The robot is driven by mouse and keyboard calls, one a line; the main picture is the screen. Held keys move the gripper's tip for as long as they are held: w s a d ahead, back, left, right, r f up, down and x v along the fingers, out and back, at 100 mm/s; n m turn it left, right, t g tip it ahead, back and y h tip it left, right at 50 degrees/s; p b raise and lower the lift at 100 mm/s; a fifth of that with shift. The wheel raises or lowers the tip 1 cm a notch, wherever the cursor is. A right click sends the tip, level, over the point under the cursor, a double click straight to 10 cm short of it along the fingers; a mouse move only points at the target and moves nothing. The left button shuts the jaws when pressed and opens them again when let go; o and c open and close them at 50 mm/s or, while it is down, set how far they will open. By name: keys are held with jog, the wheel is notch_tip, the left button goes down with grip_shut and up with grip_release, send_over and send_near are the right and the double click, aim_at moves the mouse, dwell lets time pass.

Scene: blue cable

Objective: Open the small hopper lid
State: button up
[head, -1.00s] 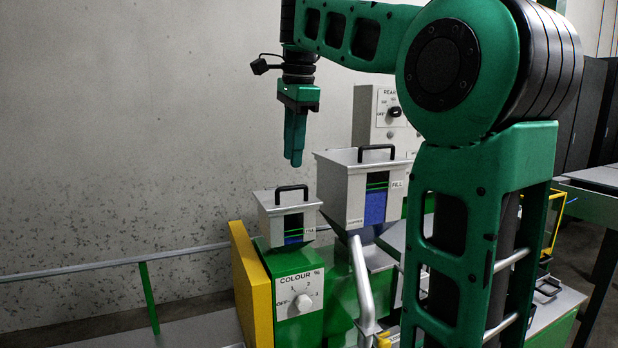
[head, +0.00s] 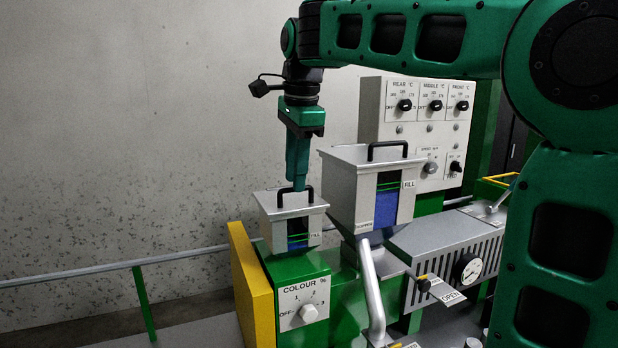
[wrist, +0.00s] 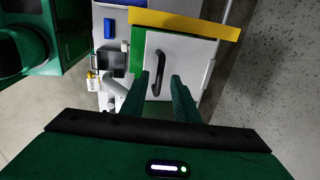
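The small hopper (head: 268,238) is a light grey box with a sight window showing blue fill, and it stands on the green colour unit. Its flat grey lid (head: 270,205) appears closed and carries a black arched handle (head: 280,203). In the wrist view, the lid (wrist: 190,57) is below my fingers, with its handle (wrist: 158,72) between the two finger lines. My gripper (head: 299,187) points down at the handle, and its fingers (wrist: 161,78) are apart with nothing gripped. I cannot tell exactly how far the fingertips reach down beside the handle.
The larger hopper (head: 343,190), with its own black handle (head: 388,146), stands close on the right. A control panel (head: 400,120) with knobs is behind it. A yellow plate (head: 244,285) flanks the colour unit on the left. A rail (head: 110,270) runs along the wall.

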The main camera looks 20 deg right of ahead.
jog(key=shift+w+d+f, duration=0.1)
jog(key=shift+d+f, duration=0.05)
jog(key=shift+f, duration=0.4)
grip_shut()
jog(key=shift+r, duration=0.1)
